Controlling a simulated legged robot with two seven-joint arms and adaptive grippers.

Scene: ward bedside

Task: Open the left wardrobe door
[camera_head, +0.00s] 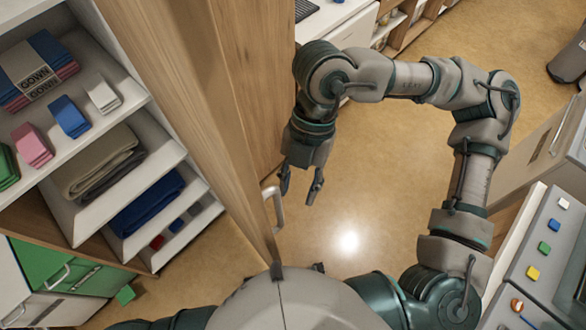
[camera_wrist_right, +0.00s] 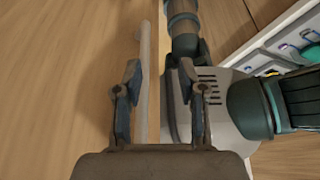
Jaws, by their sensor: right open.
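The wooden wardrobe door (camera_head: 185,90) stands swung out from the shelves, its edge toward me in the head view. Its grey bar handle (camera_head: 274,208) is near the door's free end, on the right-hand face. My right gripper (camera_head: 300,188) is open, pointing down just right of the handle, with nothing held. In the right wrist view, the pale handle bar (camera_wrist_right: 145,90) shows between the two fingers (camera_wrist_right: 160,85), closer to the left one; I cannot tell whether they touch. My left gripper is not in view.
Shelves (camera_head: 128,107) at left hold packs and folded cloths. Below is a green-fronted drawer unit (camera_head: 75,272). Another wood panel (camera_head: 262,80) stands behind the door. A console with coloured buttons (camera_head: 545,245) is at right. The floor (camera_head: 385,190) in the middle is clear.

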